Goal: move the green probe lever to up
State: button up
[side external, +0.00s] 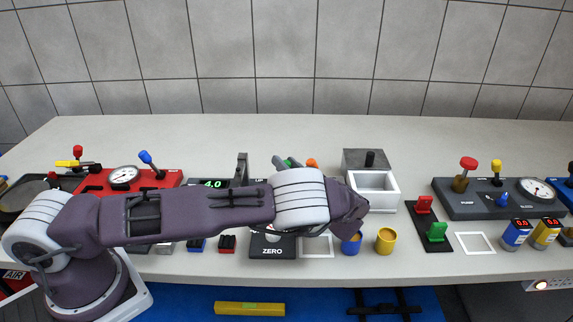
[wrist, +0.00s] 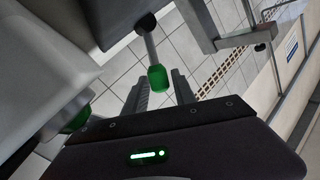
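The green probe lever (wrist: 158,78) shows in the wrist view as a green knob on a grey stem that comes out of a dark grey body. My gripper (wrist: 160,88) is open, its two dark fingers apart, with the green knob lined up between their tips; I cannot tell whether they touch it. In the side external view a bit of green (side external: 287,162) shows just behind my wrist, and my arm hides most of the lever and its base. A second green part (wrist: 76,118) sits at the left of the wrist view, partly hidden.
A display reading 4.0 (side external: 212,184) and an upright dark post (side external: 242,168) stand left of my wrist. An orange knob (side external: 311,163) is close on the right. A white open box (side external: 375,201) and blue and yellow cups (side external: 386,240) stand further right. The rear table is clear.

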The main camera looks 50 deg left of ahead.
grip_shut()
dwell(1.4)
